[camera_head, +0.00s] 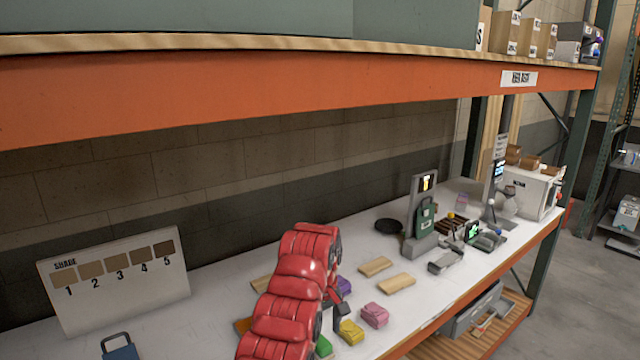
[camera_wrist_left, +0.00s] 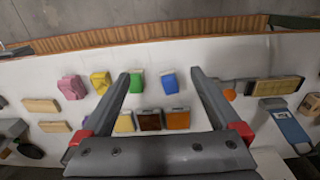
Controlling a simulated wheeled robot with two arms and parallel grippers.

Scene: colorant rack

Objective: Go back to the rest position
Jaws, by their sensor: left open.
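My left arm, red, comes up from the bottom of the head view. Its dark gripper (camera_head: 338,298) is partly hidden behind the arm, over the white worktop (camera_head: 225,285). In the left wrist view the gripper (camera_wrist_left: 160,74) has its two grey fingers wide apart with nothing held between them. Beyond and between the fingers, a green pack (camera_wrist_left: 137,82) and a blue pack (camera_wrist_left: 169,83) lie on the worktop. Nearer are a yellowish block (camera_wrist_left: 125,122), a brown block (camera_wrist_left: 150,121) and an orange-brown one (camera_wrist_left: 178,119). My right gripper is not in view.
A yellow pack (camera_head: 350,332) and a pink pack (camera_head: 374,315) lie right of my arm, near two wooden blocks (camera_head: 397,282). A shade board (camera_head: 115,285) stands at left. A device stand (camera_head: 420,215) is farther right. An orange shelf beam (camera_head: 250,85) crosses above.

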